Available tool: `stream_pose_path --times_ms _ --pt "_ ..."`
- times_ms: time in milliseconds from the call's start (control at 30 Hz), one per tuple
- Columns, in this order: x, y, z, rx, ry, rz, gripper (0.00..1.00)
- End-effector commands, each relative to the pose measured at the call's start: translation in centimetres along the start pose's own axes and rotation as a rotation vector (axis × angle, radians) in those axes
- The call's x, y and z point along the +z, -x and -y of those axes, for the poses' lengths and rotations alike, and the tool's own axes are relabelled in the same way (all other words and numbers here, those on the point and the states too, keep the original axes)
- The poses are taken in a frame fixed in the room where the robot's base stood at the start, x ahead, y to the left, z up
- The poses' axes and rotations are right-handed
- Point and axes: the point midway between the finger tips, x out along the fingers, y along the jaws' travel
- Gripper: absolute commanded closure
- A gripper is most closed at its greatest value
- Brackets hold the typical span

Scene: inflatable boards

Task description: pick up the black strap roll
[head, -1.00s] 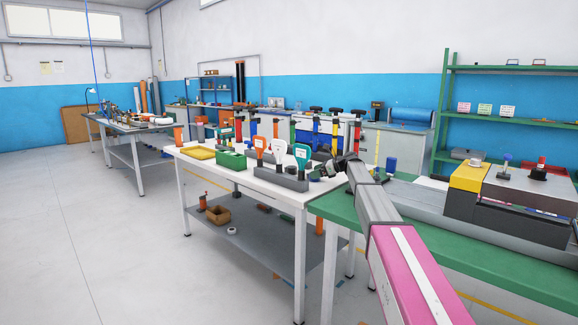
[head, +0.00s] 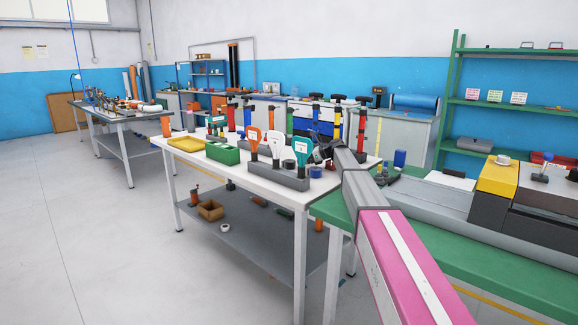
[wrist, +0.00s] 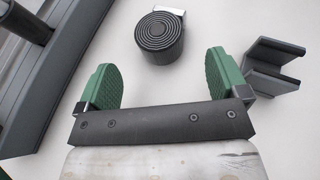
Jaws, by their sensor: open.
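The black strap roll (wrist: 160,36) shows in the wrist view as a round coil with ring-shaped ridges, its pale loose end at the upper right. It rests on the white tabletop (wrist: 205,25). My gripper (wrist: 161,75) is open, its two green-padded fingers spread apart. The roll lies ahead of the fingers, roughly centred between them, and is not held.
A dark grey bracket (wrist: 274,66) stands close beside the right finger. A long grey holder (wrist: 52,70) lies left of the left finger. In the head view a grey block (head: 262,176) holds several upright paddles; a green box (head: 222,154) and yellow tray (head: 187,144) sit farther left.

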Motion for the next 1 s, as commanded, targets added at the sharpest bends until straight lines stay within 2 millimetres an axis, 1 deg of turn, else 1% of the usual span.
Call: stream_pose_path --times_ms 33,67,267,367,500,600,833,867,900,967,1000 --pt "0.0 -0.8 0.0 0.001 0.000 0.000 0.08" --pt "0.0 -1.1 0.0 0.001 0.000 0.000 0.08" --pt "0.2 -2.2 0.0 0.001 0.000 0.000 0.08" --pt "0.4 -3.3 0.0 0.001 0.000 0.000 0.08" --pt "0.6 -5.4 0.0 0.001 0.000 0.000 0.08" --pt "0.6 -6.3 0.0 0.000 0.000 0.000 0.08" --pt "0.6 -6.5 -0.1 -0.001 0.000 0.000 0.08" --pt "0.6 -6.5 -0.1 -0.001 0.000 0.000 0.14" --pt "0.6 -6.5 -0.1 -0.001 0.000 0.000 0.27" --pt "0.6 -6.5 -0.1 0.000 0.000 0.000 0.47" --pt "0.6 -6.5 -0.1 0.000 0.000 0.000 0.60"
